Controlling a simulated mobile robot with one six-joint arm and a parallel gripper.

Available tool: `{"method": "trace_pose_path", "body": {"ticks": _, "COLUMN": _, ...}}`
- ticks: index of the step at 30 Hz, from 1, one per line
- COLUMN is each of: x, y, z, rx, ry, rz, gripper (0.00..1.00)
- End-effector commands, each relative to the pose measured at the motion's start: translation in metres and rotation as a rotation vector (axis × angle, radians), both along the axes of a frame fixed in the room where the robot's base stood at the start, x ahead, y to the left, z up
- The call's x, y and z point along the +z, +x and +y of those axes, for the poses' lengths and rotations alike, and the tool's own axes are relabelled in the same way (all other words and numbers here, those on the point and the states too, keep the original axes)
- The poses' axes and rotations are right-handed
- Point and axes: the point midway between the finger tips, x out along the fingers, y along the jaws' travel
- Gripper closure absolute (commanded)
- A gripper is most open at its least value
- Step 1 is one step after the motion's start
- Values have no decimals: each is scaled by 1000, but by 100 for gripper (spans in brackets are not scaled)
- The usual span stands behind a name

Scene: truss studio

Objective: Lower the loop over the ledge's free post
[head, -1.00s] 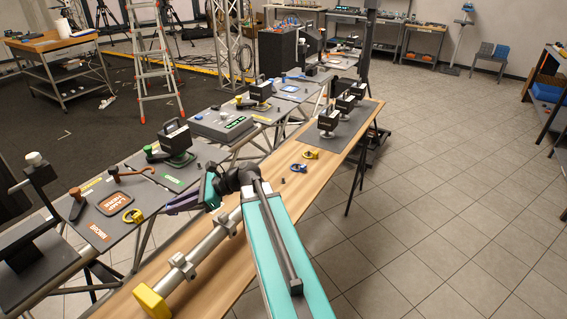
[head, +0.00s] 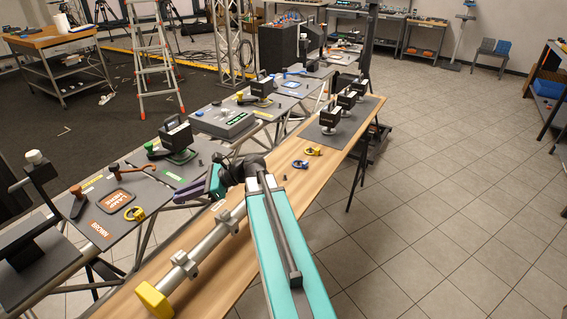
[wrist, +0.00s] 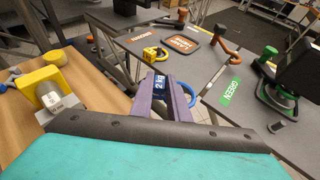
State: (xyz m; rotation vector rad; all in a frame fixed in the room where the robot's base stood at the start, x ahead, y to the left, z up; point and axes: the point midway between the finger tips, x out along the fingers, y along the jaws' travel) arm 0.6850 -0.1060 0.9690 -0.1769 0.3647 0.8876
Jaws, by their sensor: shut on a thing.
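My gripper (head: 188,195) has purple fingers and reaches left from the wooden table toward the dark panels. In the wrist view my gripper (wrist: 172,93) is shut on a blue loop (wrist: 187,96), with a dark "2 kg" label between the fingers. The loop is held in the air near the panel edge; in the head view it is mostly hidden. A small dark post (head: 200,160) stands bare on the green-labelled panel; it seems to show right of the gripper in the wrist view (wrist: 277,126). A yellow loop (head: 134,213) sits on the neighbouring panel, also in the wrist view (wrist: 154,53).
A green-based clamp (head: 178,143) stands beyond the bare post. Orange handles (head: 121,168) lie on the panel. A gap separates table and panels.

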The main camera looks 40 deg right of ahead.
Motion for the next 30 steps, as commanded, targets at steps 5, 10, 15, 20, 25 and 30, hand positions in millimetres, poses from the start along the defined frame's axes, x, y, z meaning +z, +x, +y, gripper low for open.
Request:
{"method": "trace_pose_path", "body": {"ticks": 5, "x": -8, "y": 12, "z": -59, "rx": -96, "ry": 2, "rz": 1, "gripper": 100}}
{"method": "trace_pose_path", "body": {"ticks": 10, "x": -17, "y": 17, "z": -126, "rx": -204, "ry": 2, "rz": -1, "gripper": 100}}
{"method": "trace_pose_path", "body": {"ticks": 15, "x": -27, "y": 15, "z": -191, "rx": -307, "ry": 2, "rz": -2, "gripper": 100}}
{"method": "trace_pose_path", "body": {"ticks": 20, "x": -35, "y": 9, "z": -247, "rx": -396, "ry": 2, "rz": -2, "gripper": 100}}
{"method": "trace_pose_path", "body": {"ticks": 25, "x": -44, "y": -2, "z": -303, "rx": -483, "ry": 1, "rz": -2, "gripper": 100}}
{"method": "trace_pose_path", "body": {"ticks": 30, "x": -53, "y": -17, "z": -355, "rx": -565, "ry": 1, "rz": -1, "gripper": 100}}
